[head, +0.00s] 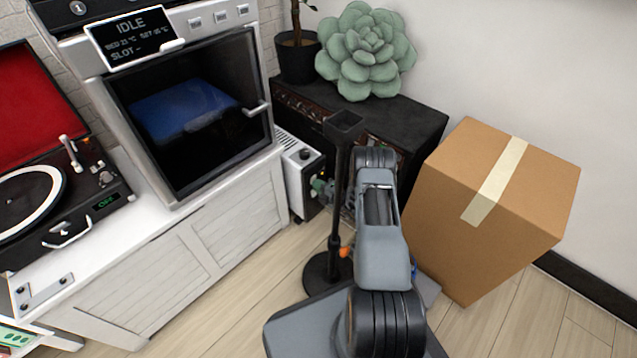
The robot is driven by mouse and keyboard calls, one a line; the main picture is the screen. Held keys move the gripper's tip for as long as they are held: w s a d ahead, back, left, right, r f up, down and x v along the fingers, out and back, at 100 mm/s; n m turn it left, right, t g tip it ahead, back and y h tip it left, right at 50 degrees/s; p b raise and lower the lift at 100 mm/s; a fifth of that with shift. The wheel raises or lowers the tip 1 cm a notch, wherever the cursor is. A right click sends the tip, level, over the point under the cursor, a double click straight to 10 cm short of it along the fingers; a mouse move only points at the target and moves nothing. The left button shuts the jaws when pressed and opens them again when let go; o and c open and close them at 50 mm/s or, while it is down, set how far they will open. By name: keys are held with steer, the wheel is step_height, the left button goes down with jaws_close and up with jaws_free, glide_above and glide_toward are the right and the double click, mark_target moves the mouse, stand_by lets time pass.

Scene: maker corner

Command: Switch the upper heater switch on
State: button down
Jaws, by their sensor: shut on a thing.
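The white heater (290,150) stands on the floor between the white cabinet and the black shelf unit. Its dark end panel (312,184) faces my arm. A small orange spot shows on the panel. My gripper (323,187) is at this panel, small in view and partly hidden by a black stand and my arm. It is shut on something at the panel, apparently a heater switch. The switches and fingertips are too small and covered to tell which switch it is or how it is set.
A black stand (335,210) with a round base rises just in front of the heater. A cardboard box (490,230) stands close right of my arm. The cabinet (190,260) carries an oven reading IDLE (190,110) and a record player (60,200). A succulent (365,50) tops the shelf unit.

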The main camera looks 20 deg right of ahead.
steer(key=shift+w+r, duration=0.2)
steer(key=shift+w, duration=0.25)
steer(key=s+d+f+p, duration=0.1)
steer(key=s+d, duration=0.1)
steer(key=s, duration=0.5)
steer(key=s+d+f+p, duration=0.1)
steer(key=s+d+p, duration=0.1)
steer(key=s, duration=0.4)
steer(key=shift+s+d+f, duration=0.2)
steer(key=shift+s+d, duration=0.15)
steer(key=shift+d, duration=0.3)
